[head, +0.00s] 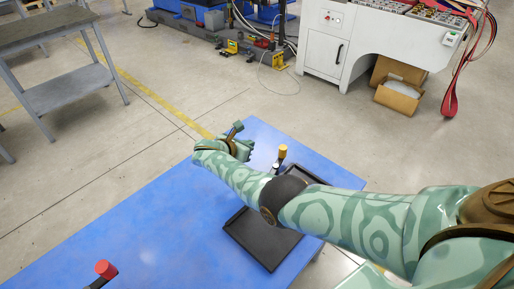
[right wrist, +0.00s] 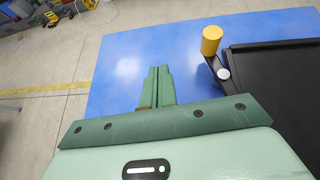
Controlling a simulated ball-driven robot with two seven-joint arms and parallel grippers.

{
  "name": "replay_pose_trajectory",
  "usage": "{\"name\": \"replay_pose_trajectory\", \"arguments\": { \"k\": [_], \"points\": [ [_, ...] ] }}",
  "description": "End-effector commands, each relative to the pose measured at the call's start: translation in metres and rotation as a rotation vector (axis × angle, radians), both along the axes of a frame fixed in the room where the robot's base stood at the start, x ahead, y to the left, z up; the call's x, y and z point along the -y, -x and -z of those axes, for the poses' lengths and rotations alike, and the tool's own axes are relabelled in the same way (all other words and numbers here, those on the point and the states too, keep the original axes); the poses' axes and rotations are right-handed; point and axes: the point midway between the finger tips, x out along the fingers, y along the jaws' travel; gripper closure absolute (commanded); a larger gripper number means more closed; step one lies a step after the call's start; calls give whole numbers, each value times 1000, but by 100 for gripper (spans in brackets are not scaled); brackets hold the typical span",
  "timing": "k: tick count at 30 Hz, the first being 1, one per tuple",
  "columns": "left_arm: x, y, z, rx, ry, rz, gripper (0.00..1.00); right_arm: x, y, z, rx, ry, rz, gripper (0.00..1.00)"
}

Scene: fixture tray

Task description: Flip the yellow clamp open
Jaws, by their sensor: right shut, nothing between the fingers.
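The yellow clamp (head: 283,152) has a yellow cylindrical knob on a dark lever. In the head view its knob stands up beside the far part of the black tray (head: 243,243), just behind my right forearm. In the right wrist view the yellow clamp (right wrist: 211,40) is at upper right, at the left edge of the black tray (right wrist: 285,85), with a silvery round part at its base. My right gripper (head: 238,127) is shut and empty, to the left of the clamp and apart from it. Its closed fingers (right wrist: 158,72) point over the blue table. My left gripper is out of view.
The blue table (head: 150,225) is mostly clear left of the tray. A red-knobbed clamp (head: 105,269) is at the lower left. My right arm hides part of the tray. A grey bench (head: 50,30) and a white machine (head: 345,45) stand farther back on the floor.

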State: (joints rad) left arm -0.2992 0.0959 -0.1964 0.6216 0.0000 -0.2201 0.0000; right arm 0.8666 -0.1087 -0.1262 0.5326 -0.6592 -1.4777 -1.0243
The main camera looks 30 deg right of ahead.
Motion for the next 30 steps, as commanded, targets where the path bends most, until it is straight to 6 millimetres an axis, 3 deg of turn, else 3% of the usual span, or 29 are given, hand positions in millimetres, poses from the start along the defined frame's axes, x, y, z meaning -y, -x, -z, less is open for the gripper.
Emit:
{"name": "replay_pose_trajectory", "arguments": {
  "k": [4, 9, 30],
  "points": [
    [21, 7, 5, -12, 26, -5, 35, -22, -9, -11, 0, -2, -3, 100],
    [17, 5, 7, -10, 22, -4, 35, -33, -13, -19, 0, -1, -1, 100],
    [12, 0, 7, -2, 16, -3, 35, -35, -14, -21, 0, -1, -1, 100]
  ]
}}
